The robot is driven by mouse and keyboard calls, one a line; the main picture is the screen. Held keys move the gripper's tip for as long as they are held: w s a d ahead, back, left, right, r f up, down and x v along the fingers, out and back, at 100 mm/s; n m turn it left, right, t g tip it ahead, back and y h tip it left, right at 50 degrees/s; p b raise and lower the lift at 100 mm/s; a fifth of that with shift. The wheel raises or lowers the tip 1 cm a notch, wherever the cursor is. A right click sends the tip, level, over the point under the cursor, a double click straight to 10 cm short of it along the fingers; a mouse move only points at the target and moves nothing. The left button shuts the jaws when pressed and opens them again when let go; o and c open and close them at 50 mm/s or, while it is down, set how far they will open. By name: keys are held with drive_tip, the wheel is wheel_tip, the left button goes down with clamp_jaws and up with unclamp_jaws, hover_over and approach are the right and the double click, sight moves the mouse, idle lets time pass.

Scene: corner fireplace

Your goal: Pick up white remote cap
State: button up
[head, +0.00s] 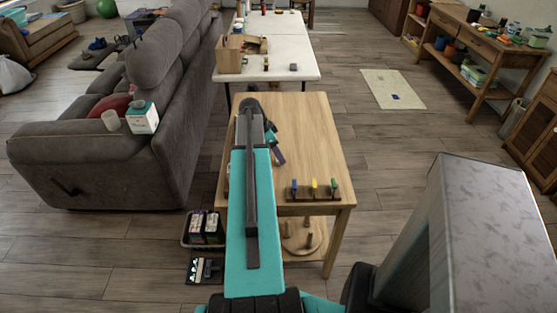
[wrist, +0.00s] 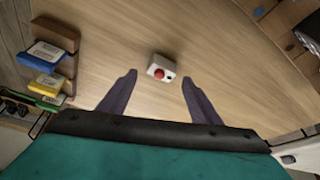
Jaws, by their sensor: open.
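A small white block with a red round spot and a dark dot, which looks like the white remote cap (wrist: 164,66), lies on the wooden table (wrist: 225,45) in the wrist view. My gripper (wrist: 158,80) is open, with one dark finger on each side of the block. The block sits at about the level of the fingertips in the picture, apart from both. I cannot tell the height of the fingers above the table. In the head view my gripper (head: 277,146) is over the wooden table (head: 318,130), and I cannot make out the block there.
A wooden rack (head: 313,196) with blue, yellow and green pieces stands at the table's near edge; it also shows in the wrist view (wrist: 55,35). A grey sofa (head: 105,155) stands left, a white table (head: 290,72) behind. The table's right side is clear.

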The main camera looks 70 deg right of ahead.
drive_tip(key=shift+p+x, duration=0.35)
drive_tip(key=shift+x, duration=1.35)
drive_tip(key=shift+a, duration=0.1)
drive_tip(key=c, duration=0.9)
